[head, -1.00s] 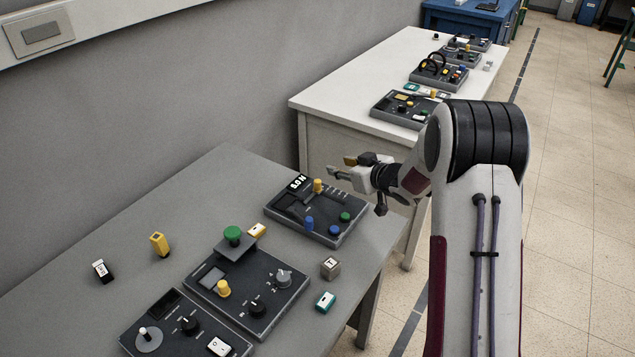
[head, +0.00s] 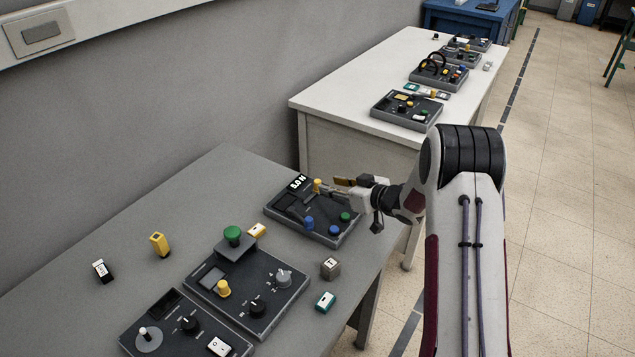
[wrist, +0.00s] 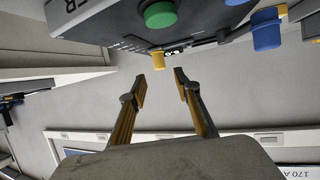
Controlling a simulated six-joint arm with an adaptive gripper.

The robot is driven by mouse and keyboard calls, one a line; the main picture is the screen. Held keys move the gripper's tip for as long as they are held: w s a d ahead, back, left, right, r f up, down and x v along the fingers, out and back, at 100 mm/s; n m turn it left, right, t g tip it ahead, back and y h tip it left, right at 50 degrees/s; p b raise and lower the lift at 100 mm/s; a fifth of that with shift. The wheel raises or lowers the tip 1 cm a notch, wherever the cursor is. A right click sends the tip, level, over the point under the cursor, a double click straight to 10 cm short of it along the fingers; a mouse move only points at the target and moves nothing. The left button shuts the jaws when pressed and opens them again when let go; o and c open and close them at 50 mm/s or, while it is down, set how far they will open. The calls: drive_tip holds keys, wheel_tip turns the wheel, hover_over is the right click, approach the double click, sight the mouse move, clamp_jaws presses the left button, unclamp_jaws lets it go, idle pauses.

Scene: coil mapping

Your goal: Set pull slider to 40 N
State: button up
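The far panel (head: 335,238) on the grey table is a dark box with a yellow slider knob (head: 318,185), blue knobs, a green knob and a tilted display (head: 298,182) with a small reading in N whose first digit is hard to read. My gripper (head: 336,187) is open, just right of the yellow knob. In the wrist view, which looks upside down, the yellow knob (wrist: 158,60) lies just beyond the tips of my open gripper (wrist: 160,82), roughly in line with the gap. Nothing is between the fingers, and they look apart from the knob.
The green knob (wrist: 160,14) and a blue knob (wrist: 266,30) are close by in the wrist view. Nearer panels (head: 284,303) carry more knobs. Small loose blocks, including a grey cube (head: 330,268), lie around. A white table (head: 325,98) with more panels stands behind.

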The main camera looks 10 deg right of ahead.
sight(320, 183)
drive_tip(key=shift+x, duration=3.8)
clamp_jaws()
